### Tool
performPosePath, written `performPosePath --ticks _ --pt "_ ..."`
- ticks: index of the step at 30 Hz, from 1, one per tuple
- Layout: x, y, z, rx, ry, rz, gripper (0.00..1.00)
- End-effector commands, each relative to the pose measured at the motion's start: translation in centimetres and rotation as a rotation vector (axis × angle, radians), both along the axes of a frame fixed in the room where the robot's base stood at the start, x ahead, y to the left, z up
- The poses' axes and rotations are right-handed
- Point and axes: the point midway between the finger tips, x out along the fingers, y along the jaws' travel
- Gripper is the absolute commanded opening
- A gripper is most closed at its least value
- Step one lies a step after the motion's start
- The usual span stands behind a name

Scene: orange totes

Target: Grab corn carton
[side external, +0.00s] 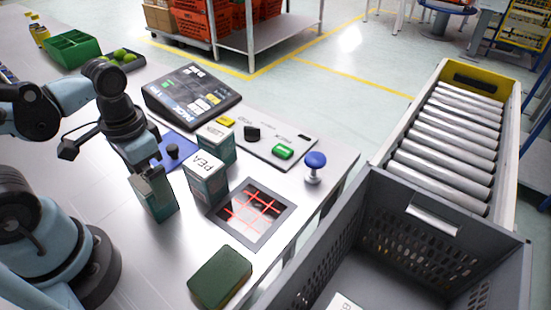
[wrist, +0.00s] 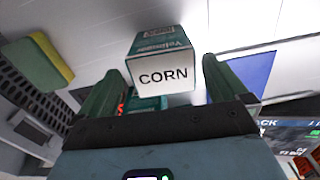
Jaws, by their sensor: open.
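The corn carton (wrist: 163,76), teal with a white top reading "CORN", shows in the wrist view between my gripper's two fingers. In the side view the corn carton (side external: 160,203) stands on the table directly below my gripper (side external: 150,172), which partly hides its top. My gripper also shows in the wrist view (wrist: 158,78), open, with a finger on either side of the carton. I cannot tell whether either finger touches it.
A teal carton marked "PEA" (side external: 207,182) stands close to the right, with another similar carton (side external: 216,143) behind it. A green block (side external: 220,276) lies near the front edge. A scanner plate (side external: 277,238), a blue-topped button (side external: 314,165) and a grey crate (side external: 471,262) are further right.

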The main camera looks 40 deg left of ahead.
Motion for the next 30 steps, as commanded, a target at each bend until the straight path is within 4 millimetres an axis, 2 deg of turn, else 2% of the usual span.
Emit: performPosePath --ticks 18,30 --pt "0.1 0.3 -4.3 0.000 0.000 0.000 1.00" --pt "0.0 0.3 -4.7 0.000 0.000 0.000 1.00"
